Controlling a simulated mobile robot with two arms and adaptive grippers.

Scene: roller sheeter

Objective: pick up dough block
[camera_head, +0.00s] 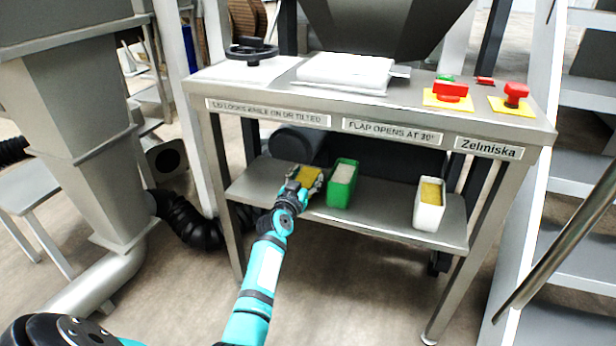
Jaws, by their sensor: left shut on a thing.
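My left gripper (301,184) is at the left part of the lower shelf, low in front of the steel table. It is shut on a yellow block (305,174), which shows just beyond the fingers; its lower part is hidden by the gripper. I cannot tell whether the block touches the shelf. A pale flat block (345,69) lies on a metal plate on the table top, below the dark hopper. I cannot tell for sure which of the two is the dough block. My right gripper is not in view.
On the lower shelf (385,208) stand a green container (341,193) close right of my gripper and a white container (428,215) farther right. A dark roller (293,144) is behind. Red buttons (451,91) sit on the steel table top (420,112). Stairs rise at right.

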